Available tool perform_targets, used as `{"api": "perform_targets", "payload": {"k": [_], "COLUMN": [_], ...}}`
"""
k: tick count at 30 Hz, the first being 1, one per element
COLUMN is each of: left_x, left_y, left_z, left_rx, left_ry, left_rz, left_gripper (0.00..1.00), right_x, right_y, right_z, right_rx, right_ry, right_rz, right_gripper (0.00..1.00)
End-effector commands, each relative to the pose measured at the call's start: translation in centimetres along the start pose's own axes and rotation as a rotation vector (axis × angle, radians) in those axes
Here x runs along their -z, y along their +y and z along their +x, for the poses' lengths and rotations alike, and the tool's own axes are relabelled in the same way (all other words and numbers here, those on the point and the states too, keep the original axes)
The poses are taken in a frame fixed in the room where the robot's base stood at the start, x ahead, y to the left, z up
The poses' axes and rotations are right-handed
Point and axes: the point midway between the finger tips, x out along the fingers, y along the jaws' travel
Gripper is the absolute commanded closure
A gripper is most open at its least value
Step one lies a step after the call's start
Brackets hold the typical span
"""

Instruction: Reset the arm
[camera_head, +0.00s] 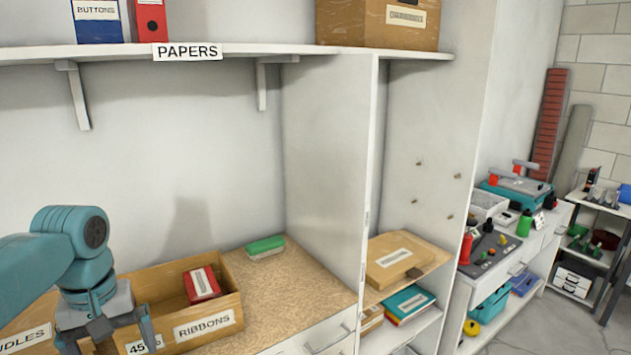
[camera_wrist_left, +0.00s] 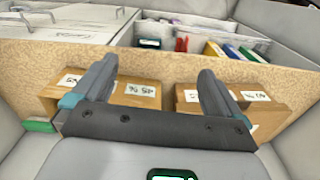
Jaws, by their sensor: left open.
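My left arm comes in from the left in the head view. Its gripper (camera_head: 112,336) hangs in front of the open "RIBBONS" box (camera_head: 209,322), and its jaws are apart. In the left wrist view the two fingers of my left gripper (camera_wrist_left: 155,88) stand apart with nothing between them. Behind them are two cardboard boxes, a left one (camera_wrist_left: 130,88) and a right one (camera_wrist_left: 255,97), on the worktop. My right gripper does not show in either view.
A red box (camera_head: 202,285) sits in the "RIBBONS" box. A green item (camera_head: 265,247) lies behind it on the worktop (camera_head: 290,295). A shelf (camera_head: 260,50) labelled "PAPERS" runs above, and a vertical panel (camera_head: 330,160) bounds the worktop at right. Open drawers (camera_wrist_left: 165,35) show in the wrist view.

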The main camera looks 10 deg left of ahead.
Motion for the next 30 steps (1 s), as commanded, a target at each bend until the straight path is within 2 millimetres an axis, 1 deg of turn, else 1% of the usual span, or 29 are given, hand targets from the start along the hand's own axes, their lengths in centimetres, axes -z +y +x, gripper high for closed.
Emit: {"api": "perform_targets", "payload": {"k": [4,5,6,11,14,17,20,21,23,24,26,27,29,30], "left_x": [0.1,0.1,0.3,0.9,1.0,0.7,-0.1,-0.7,-1.9,-3.0,-5.4,-7.3,-10.6,-13.0], "left_y": [0.1,0.3,0.9,3.3,4.8,6.5,8.2,8.9,10.1,10.8,11.9,12.5,13.0,13.0], "left_z": [0.0,0.4,1.6,5.4,8.2,11.5,15.4,17.3,20.5,22.9,27.0,29.7,33.5,35.7], "left_rx": [0.0,0.0,-0.004,-0.031,-0.051,-0.076,-0.109,-0.124,-0.152,-0.172,-0.209,-0.235,-0.272,-0.293], "left_ry": [0.0,-0.004,-0.009,-0.018,-0.024,-0.035,-0.046,-0.054,-0.068,-0.079,-0.096,-0.106,-0.117,-0.123], "left_rz": [0.0,0.006,0.025,0.09,0.135,0.181,0.231,0.252,0.287,0.312,0.347,0.369,0.394,0.407], "left_gripper": [0.0,0.0,0.0,0.0,0.0,0.0,0.0,0.0,0.0,0.0,0.0,0.0,0.0,0.0], "right_x": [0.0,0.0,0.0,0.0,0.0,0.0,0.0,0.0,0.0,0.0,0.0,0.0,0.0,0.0], "right_y": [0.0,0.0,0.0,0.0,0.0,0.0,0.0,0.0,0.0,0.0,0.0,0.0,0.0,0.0], "right_z": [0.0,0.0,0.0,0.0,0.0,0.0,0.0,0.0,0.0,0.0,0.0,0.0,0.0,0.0], "right_rx": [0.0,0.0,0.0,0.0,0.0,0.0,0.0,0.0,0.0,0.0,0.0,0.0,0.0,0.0], "right_ry": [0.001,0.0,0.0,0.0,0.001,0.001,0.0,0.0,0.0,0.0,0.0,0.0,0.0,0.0], "right_rz": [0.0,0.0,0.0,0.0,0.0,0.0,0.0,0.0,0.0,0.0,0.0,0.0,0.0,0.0], "right_gripper": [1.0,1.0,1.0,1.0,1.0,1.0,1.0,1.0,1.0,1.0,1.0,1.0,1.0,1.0]}}
